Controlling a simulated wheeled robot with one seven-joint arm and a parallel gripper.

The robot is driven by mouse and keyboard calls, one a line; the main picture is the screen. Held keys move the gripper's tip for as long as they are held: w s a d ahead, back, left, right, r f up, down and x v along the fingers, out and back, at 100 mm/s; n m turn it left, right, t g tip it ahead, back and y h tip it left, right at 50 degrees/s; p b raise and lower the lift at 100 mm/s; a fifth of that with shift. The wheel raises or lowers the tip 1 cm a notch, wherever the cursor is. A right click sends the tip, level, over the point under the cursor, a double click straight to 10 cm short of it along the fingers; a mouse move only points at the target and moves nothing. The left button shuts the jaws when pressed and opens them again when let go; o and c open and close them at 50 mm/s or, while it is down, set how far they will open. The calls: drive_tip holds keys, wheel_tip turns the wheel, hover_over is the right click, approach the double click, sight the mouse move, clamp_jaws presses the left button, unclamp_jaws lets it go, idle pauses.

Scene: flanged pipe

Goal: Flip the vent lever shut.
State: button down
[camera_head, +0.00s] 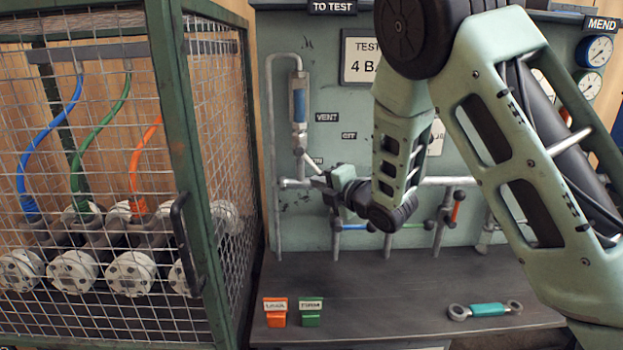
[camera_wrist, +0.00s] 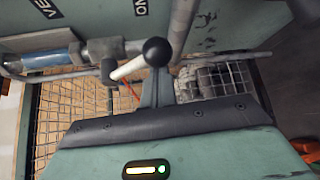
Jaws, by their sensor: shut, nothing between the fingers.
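The vent lever is a white rod (camera_head: 311,162) on the pipework below the blue-windowed tube, slanting down and right toward my gripper in the head view. In the wrist view the white rod (camera_wrist: 128,68) runs from a grey valve body to a black ball knob (camera_wrist: 156,52). My gripper (camera_head: 318,182) is at the knob end of the lever. In the wrist view its shut, empty fingers (camera_wrist: 156,80) reach up to the knob and overlap it; I cannot tell whether they touch. The knob is not clear in the head view.
A mesh cage (camera_head: 190,140) with hoses stands at the left. A horizontal pipe (camera_head: 432,182) with coloured-handled valves crosses the panel. Orange (camera_head: 276,318) and green (camera_head: 311,318) labelled blocks and a teal link (camera_head: 486,310) lie on the bench, whose middle is clear.

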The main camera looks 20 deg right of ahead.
sight(320, 172)
drive_tip(key=d+r+n+g+h+p, duration=0.1)
drive_tip(key=d+r+n+p, duration=0.1)
drive_tip(key=p, duration=0.1)
drive_tip(key=shift+s+r+g+h, duration=0.3)
drive_tip(key=shift+r+g+h, duration=0.05)
drive_tip(key=shift+g+h, duration=0.05)
drive_tip(key=shift+s+d+r+n+g+h+p, duration=0.1)
drive_tip(key=shift+d+r+n+g+h+p, duration=0.2)
drive_tip(key=shift+r+n+h+p, duration=0.4)
drive_tip(key=shift+s+d+r+n+g+h+p, duration=0.15)
drive_tip(key=shift+d+r+n+g+p, duration=0.2)
drive_tip(key=shift+p, duration=0.6)
drive_tip(key=shift+d+r+n+g+h+p, duration=0.15)
drive_tip(key=shift+r+n+g+h+p, duration=0.1)
drive_tip(key=shift+r+n+h+p, duration=0.4)
drive_tip(key=shift+r, duration=0.1)
